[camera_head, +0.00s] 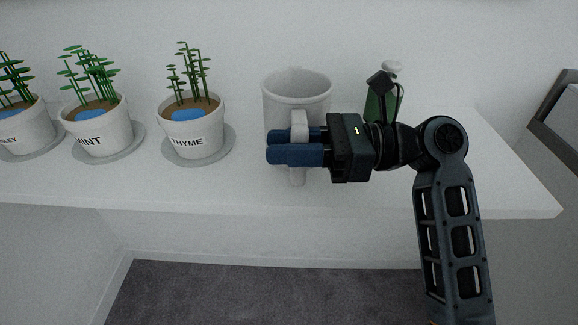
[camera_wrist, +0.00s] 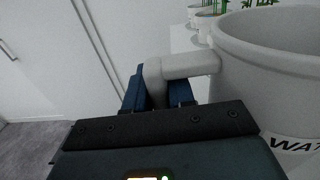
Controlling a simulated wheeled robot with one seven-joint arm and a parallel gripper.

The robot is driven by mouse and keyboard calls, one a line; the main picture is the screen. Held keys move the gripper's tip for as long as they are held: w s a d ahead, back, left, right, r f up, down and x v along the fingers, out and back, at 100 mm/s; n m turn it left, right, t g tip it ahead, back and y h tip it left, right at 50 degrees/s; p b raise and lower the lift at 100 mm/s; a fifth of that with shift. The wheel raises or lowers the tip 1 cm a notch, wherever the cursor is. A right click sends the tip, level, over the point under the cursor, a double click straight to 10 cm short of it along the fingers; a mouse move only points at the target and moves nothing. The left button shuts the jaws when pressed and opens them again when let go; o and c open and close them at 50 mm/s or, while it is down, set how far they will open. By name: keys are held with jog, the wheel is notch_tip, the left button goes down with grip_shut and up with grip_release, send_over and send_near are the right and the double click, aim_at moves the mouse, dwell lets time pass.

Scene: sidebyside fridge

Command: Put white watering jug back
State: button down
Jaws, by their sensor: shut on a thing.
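The white watering jug (camera_head: 296,92) is upright at the counter, right of the thyme pot. In the wrist view the jug (camera_wrist: 270,65) fills the right side, with part of black lettering on its wall. My gripper (camera_head: 268,149) is shut on the jug's handle (camera_head: 298,172), its blue fingers on either side of it. The handle (camera_wrist: 188,66) also shows between the fingers in the wrist view. The jug's base is partly hidden by my gripper, so I cannot tell whether it touches the counter.
The white counter (camera_head: 480,185) holds a thyme pot (camera_head: 195,128), a mint pot (camera_head: 98,130) and another pot (camera_head: 22,130) on grey saucers to the left. A green bottle (camera_head: 383,100) with a white top stands behind my wrist. Counter space at the right end is clear.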

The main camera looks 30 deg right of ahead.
jog(key=shift+f+p, duration=0.65)
jog(key=shift+f, duration=1.35)
jog(key=c, duration=1.3)
grip_release()
jog(key=shift+f, duration=0.1)
jog(key=o, duration=0.3)
jog(key=shift+o, duration=0.2)
jog(key=shift+b, duration=0.45)
